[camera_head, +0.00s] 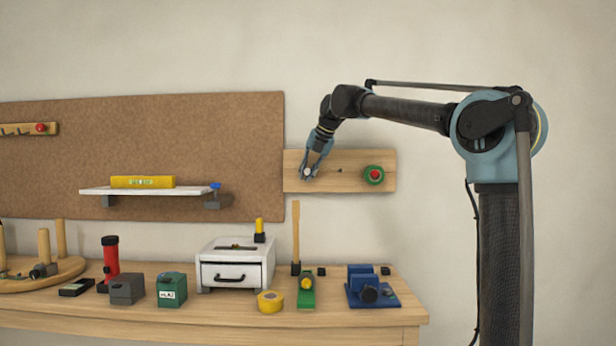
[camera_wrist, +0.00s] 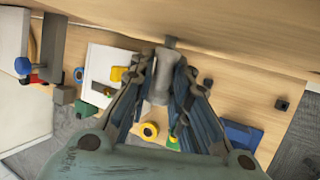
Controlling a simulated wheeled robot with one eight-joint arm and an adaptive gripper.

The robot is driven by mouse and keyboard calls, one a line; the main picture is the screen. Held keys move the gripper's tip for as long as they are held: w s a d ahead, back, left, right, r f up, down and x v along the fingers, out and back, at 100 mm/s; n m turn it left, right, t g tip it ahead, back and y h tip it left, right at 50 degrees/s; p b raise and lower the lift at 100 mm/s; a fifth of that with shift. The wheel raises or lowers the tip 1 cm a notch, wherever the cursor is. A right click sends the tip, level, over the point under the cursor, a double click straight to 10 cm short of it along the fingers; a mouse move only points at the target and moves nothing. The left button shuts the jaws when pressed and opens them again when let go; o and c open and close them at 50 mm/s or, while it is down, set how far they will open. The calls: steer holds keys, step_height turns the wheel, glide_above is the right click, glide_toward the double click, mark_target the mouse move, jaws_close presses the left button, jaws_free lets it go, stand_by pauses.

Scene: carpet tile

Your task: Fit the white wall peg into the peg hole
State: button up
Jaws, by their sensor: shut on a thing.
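My gripper (camera_head: 308,173) is at the left part of a wooden wall board (camera_head: 355,158). Its fingers are shut on the white wall peg (camera_head: 307,172), whose round end shows pale between the fingertips. In the wrist view the peg (camera_wrist: 161,80) looks like a pale grey cylinder between the two fingers of my gripper (camera_wrist: 166,82), pointing towards the wooden board (camera_wrist: 230,25). A small dark spot (camera_head: 339,170) lies on the board right of the gripper; I cannot tell if it is the peg hole or a stub. Whether the peg touches the board is unclear.
A red knob with a green ring (camera_head: 374,175) is on the board's right. A white shelf (camera_head: 150,191) with a yellow box (camera_head: 143,182) is left. Below, the workbench (camera_head: 230,315) carries a white drawer box (camera_head: 236,264), yellow tape (camera_head: 270,302) and a blue vise (camera_head: 370,287).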

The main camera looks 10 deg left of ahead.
steer(key=shift+w+a, duration=0.15)
steer(key=shift+w, duration=0.4)
steer(key=o, duration=1)
steer(key=shift+r, duration=0.1)
steer(key=v, duration=1.1)
steer(key=shift+d+r, duration=0.3)
